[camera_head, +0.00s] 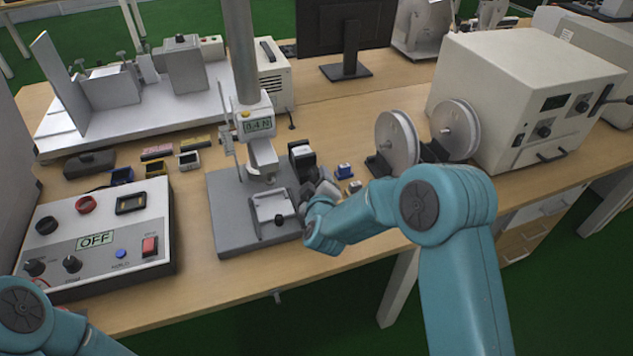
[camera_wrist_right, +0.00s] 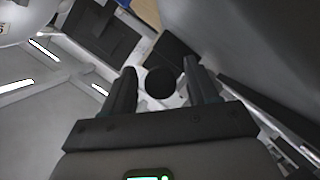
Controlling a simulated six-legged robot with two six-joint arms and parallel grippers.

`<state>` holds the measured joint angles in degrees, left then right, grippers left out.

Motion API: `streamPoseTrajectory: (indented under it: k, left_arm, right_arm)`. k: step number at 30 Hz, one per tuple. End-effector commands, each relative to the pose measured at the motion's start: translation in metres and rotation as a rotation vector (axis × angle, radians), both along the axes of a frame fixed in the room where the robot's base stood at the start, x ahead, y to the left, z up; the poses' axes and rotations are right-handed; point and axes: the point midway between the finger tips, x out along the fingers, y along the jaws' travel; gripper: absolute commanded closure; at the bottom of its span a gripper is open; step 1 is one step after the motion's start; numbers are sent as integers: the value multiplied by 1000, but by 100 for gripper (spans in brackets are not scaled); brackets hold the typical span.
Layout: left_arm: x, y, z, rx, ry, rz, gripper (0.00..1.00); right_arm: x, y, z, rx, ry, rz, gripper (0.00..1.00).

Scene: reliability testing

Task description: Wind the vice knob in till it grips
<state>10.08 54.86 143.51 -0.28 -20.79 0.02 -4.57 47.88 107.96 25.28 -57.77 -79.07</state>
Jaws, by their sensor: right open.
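The small grey vice (camera_head: 270,208) sits on the flat base plate (camera_head: 232,222) of the test stand. A dark round knob (camera_head: 280,221) shows on its front face. My right gripper (camera_head: 306,194) is at the right side of the vice. In the right wrist view, my right gripper (camera_wrist_right: 160,70) is open, and a black round knob end (camera_wrist_right: 160,83) shows between its two fingers, with gaps on both sides. I cannot tell how far the vice jaws are apart. My left gripper is out of view.
The force gauge (camera_head: 258,124) hangs on its column above the vice. A control box (camera_head: 95,235) reading OFF stands to the left. Two grey reels (camera_head: 397,138) and a large beige machine (camera_head: 520,95) stand to the right. The bench's front strip is clear.

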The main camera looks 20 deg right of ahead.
Motion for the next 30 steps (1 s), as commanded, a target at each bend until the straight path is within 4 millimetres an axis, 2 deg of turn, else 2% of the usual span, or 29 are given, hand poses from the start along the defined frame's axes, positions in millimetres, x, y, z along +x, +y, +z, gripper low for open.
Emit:
streamPoseTrajectory:
  k: [5, 6, 8, 9, 11, 23, 30]
  left_arm:
    - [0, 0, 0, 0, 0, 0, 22]
    - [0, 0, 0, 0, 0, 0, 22]
    - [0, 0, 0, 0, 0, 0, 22]
    - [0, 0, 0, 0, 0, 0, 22]
    - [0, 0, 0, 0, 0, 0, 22]
    - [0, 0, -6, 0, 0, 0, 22]
    - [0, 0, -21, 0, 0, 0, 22]
  right_arm:
    - [0, 0, 0, 0, 1, 0, 42]
    - [0, 0, 0, 0, 1, 0, 48]
    - [0, 0, 0, 0, 1, 0, 68]
    - [0, 0, 0, 0, 1, 0, 81]
    - [0, 0, 0, 0, 1, 0, 97]
    - [0, 0, -2, 61, 3, 0, 97]
    - [-1, 0, -4, 229, 8, 0, 97]
